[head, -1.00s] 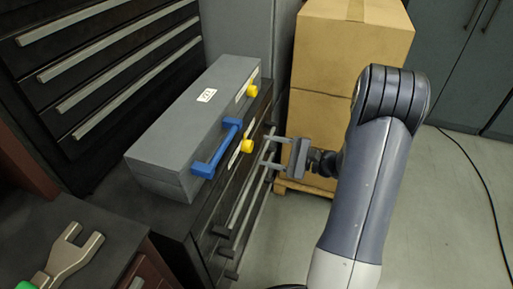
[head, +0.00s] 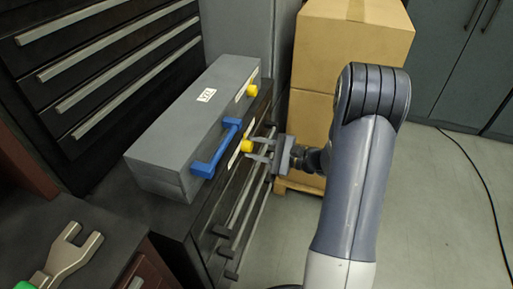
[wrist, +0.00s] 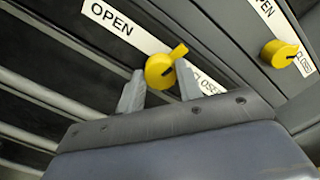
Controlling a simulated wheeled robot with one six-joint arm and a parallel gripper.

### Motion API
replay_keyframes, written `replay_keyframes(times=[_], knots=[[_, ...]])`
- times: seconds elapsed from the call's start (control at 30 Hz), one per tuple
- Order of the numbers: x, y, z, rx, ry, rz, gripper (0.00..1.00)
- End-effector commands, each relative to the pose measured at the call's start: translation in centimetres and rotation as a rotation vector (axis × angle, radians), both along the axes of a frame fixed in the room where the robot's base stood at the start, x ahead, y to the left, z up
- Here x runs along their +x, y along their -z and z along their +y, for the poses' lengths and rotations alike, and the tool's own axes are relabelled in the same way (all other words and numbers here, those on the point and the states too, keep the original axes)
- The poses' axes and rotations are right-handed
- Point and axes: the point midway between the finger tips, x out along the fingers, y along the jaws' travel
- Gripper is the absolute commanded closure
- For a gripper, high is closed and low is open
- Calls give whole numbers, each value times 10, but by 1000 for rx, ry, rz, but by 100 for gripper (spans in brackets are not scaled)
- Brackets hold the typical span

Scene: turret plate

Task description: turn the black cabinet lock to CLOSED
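The black cabinet (head: 207,228) stands under the grey toolbox and has a yellow lock knob (head: 247,146) on its front. In the wrist view this knob (wrist: 160,70) sits on a white label strip, with OPEN to its upper left and CLOSED to its lower right, partly hidden by a finger. Its pointer tab aims to the upper right of the picture. My gripper (head: 257,152) is open in front of the knob. In the wrist view its fingertips (wrist: 160,80) are on either side of the knob's lower part; I cannot tell if they touch it.
The grey toolbox (head: 175,150) on the cabinet has a blue handle (head: 215,155) and a second yellow knob (head: 251,90), also seen in the wrist view (wrist: 280,53). Cardboard boxes (head: 352,55) stand close behind my gripper. Drawer handles run below the knob.

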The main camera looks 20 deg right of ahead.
Motion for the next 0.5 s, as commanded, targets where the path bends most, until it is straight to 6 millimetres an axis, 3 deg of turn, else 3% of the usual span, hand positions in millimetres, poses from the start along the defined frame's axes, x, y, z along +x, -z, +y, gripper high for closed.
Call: replay_keyframes(times=[0.23, 0.5], knots=[[0, 0, 0, -1, -1, 0, 89], [0, -1, 0, 22, 0, 34, 89]])
